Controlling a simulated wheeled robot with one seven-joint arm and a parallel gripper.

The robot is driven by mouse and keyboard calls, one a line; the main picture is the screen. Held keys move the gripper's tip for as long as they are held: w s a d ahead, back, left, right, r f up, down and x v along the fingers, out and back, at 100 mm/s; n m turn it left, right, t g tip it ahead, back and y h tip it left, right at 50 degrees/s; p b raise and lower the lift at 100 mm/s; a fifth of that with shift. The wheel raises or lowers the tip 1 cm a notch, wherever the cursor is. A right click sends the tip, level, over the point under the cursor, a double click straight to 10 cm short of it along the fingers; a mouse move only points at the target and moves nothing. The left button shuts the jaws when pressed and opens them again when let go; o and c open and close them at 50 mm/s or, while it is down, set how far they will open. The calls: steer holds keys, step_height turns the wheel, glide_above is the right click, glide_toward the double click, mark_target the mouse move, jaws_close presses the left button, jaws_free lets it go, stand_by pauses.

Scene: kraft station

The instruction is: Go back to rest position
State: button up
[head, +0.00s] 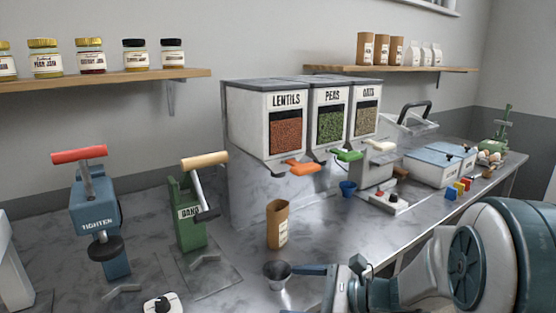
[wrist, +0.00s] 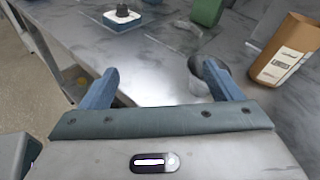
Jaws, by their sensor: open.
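My gripper (wrist: 160,80) is open, with its two blue fingers spread wide and nothing between them. In the head view my gripper (head: 328,280) is low over the front part of the counter (head: 225,285), at the end of my arm coming from the right. A small grey metal cup (head: 278,274) is at the tip of a blue finger. In the wrist view the cup (wrist: 198,78) is partly hidden behind the right finger; I cannot tell whether they touch.
A brown paper bag (head: 278,224) stands just behind the cup. A black knob on a white base (head: 163,303), a green press (head: 187,215) and a blue press (head: 97,215) are to the left. Lentils, peas and oats dispensers (head: 280,128) are behind. Floor (wrist: 30,90) shows beyond the counter edge.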

steer(key=s+n+g+h+p, duration=0.3)
steer(key=s+n+g+h, duration=0.25)
steer(key=s+n, duration=0.4)
steer(key=s+d+r+n+t+h+p, duration=0.2)
steer(key=s+d+r+n+t+h, duration=0.1)
steer(key=d+n+h, duration=0.6)
steer(key=shift+s+d+r, duration=0.2)
steer(key=shift+s+d, duration=0.25)
steer(key=shift+d, duration=0.35)
